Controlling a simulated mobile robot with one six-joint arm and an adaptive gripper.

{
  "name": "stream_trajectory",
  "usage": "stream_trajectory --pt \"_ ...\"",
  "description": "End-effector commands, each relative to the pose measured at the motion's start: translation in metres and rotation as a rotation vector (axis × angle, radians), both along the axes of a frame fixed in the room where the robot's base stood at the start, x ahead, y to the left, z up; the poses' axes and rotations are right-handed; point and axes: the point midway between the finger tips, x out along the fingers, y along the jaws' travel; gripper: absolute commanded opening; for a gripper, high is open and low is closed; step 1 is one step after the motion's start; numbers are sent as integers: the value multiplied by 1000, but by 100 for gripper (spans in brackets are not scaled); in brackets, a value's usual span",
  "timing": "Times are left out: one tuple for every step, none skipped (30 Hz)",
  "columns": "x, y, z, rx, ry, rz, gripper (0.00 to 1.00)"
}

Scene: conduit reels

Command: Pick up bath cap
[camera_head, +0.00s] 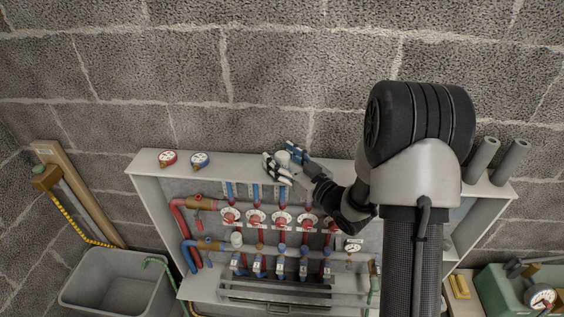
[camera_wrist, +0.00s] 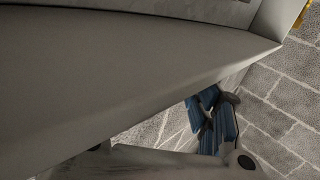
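A small pale round cap, which looks like the bath cap (camera_head: 283,157), shows at the top board of the manifold cabinet in the head view. My gripper (camera_head: 284,162) is at this board, with its fingers apart on either side of the cap. Whether the fingers touch it is too small to tell. In the wrist view my gripper's blue finger pads (camera_wrist: 212,122) are at the lower right, and I cannot make out a cap between them there.
Valves and pipes fill the cabinet below. Grey tubes (camera_head: 482,158) stand at the right end. A grey tub (camera_head: 118,285) is lower left.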

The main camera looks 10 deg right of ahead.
Motion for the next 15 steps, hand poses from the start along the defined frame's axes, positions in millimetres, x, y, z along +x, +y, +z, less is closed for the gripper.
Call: stream_trajectory --pt "0 0 0 0 0 0 50" --pt "0 0 0 0 0 0 48" --pt "0 0 0 0 0 0 45" --pt "0 0 0 0 0 0 43" --pt "0 0 0 0 0 0 41" --pt "0 0 0 0 0 0 38" --pt "0 0 0 0 0 0 36" --pt "0 0 0 0 0 0 34" --pt "0 0 0 0 0 0 32" --pt "0 0 0 0 0 0 30" --pt "0 0 0 0 0 0 28" --pt "0 0 0 0 0 0 25" --pt "0 0 0 0 0 0 23" --pt "0 0 0 0 0 0 21" --pt "0 0 0 0 0 0 18"
